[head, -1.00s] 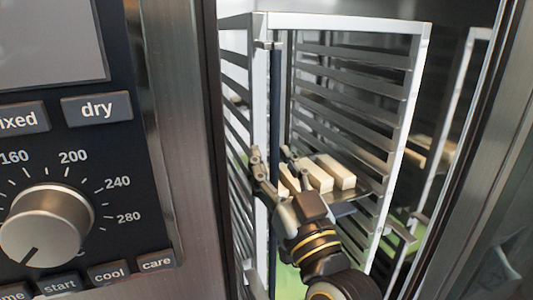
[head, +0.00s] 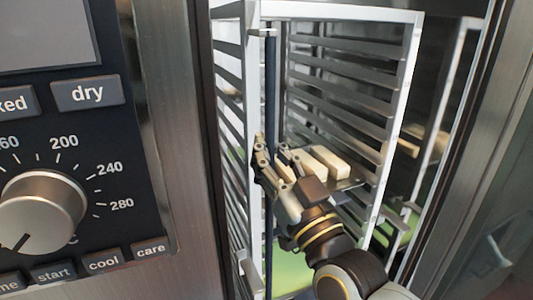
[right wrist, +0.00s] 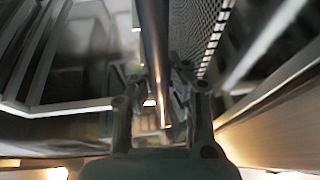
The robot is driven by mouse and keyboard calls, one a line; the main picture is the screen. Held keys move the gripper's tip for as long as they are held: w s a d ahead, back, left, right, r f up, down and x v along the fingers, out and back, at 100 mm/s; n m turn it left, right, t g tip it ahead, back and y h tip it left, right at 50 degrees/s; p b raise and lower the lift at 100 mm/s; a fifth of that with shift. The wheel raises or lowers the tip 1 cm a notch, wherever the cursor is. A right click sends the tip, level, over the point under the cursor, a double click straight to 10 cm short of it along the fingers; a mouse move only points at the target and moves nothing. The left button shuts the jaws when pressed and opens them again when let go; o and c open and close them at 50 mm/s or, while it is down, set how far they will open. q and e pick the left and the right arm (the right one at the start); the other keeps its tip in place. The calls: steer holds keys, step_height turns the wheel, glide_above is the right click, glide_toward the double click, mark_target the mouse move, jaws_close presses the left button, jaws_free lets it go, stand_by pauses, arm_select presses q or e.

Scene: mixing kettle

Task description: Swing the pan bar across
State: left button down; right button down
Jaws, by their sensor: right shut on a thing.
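The pan bar (head: 270,90) is a dark, upright rod at the front of the tray rack, near its left post, in the head view. It also shows in the right wrist view (right wrist: 155,50), running down between the fingers. My right gripper (head: 264,165) is shut on the pan bar around its middle height, and its fingers hide a short length of the bar. In the right wrist view my right gripper (right wrist: 160,95) has one finger on each side of the bar. My left gripper is not in view.
The tray rack (head: 350,13) stands inside the open oven. A tray in it holds several pale blocks (head: 328,160), close behind my right gripper. The control panel (head: 125,180) with a knob (head: 40,213) is at the left. A metal frame edge (head: 480,120) is at the right.

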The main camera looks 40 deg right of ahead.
steer(key=y, duration=0.1)
steer(key=n+y+b, duration=0.1)
steer(key=shift+d+f+n+y, duration=0.1)
steer(key=shift+d+n+y, duration=0.2)
steer(key=shift+d+y, duration=0.1)
steer(key=w+d+n+g+y+b, duration=0.2)
steer(key=n+g+y+b, duration=0.6)
steer(key=b, duration=0.6)
steer(key=w+d+n+g+y+b, duration=0.2)
steer(key=d+n+g+y+b, duration=0.1)
steer(key=n+g+y+b, duration=0.6)
steer(key=shift+w+r+g+y+b, duration=0.2)
steer(key=shift+w+g+y+b, duration=0.15)
steer(key=shift+g+y+b, duration=2.1)
steer(key=shift+r+n+t+y+b, duration=0.1)
steer(key=shift+n+t+y+b, duration=0.2)
steer(key=shift+y, duration=0.25)
steer(key=c, duration=1.3)
jaws_free()
steer(key=shift+w+d, duration=0.1)
steer(key=shift+d, duration=0.1)
steer(key=shift+a, duration=0.1)
steer(key=shift+f, duration=0.2)
